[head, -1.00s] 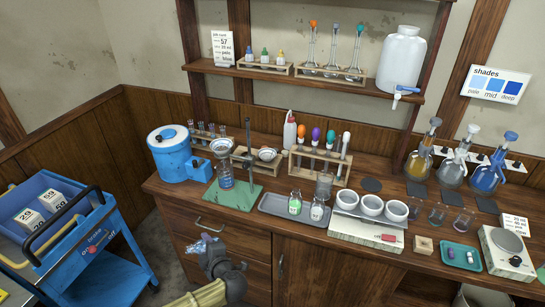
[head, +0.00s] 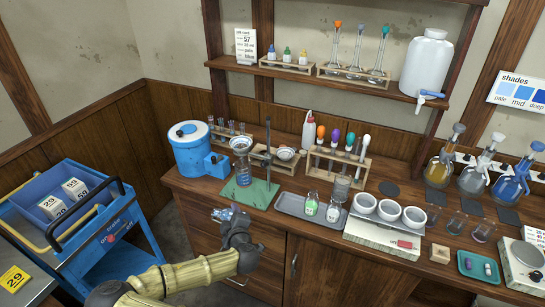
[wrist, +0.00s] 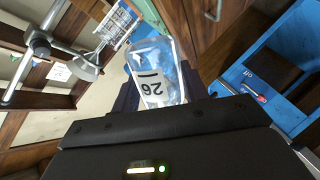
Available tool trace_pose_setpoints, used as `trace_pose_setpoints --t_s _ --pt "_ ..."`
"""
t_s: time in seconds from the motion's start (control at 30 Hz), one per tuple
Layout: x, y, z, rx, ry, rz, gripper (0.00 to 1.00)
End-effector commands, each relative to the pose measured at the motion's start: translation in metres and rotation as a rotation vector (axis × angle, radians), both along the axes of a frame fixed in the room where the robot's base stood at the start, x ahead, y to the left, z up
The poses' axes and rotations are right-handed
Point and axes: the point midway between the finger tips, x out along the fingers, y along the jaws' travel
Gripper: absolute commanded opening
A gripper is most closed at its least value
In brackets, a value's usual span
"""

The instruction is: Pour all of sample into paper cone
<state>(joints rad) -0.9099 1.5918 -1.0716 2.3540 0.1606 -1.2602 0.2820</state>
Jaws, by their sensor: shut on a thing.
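My gripper (head: 229,219) is shut on a small clear vessel with blue contents (head: 222,213). In the wrist view the vessel (wrist: 157,75) sits between the jaws, with a white label whose number seems to be 26. A pale cone-like funnel (head: 241,143) is held at the green-based stand (head: 257,194), above a clear receiver (head: 243,173); I cannot make out the paper in it. My gripper is in front of and below this stand, apart from it.
A blue drum-like container (head: 197,150) stands left of the stand. A grey tray with small bottles (head: 290,203) and a wooden rack (head: 345,165) stand to the right. The blue cart (head: 130,245) is at the left.

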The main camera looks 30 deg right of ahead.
Motion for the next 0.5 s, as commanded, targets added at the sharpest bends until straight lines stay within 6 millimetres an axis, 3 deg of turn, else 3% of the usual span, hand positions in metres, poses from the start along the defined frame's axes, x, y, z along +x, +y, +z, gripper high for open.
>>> trace_pose_setpoints --t_s 0.1,0.5 --pt "0.011 -0.019 0.036 0.11 -0.046 -0.135 0.18" --pt "0.018 -0.088 0.127 0.467 -0.338 -0.644 0.18"
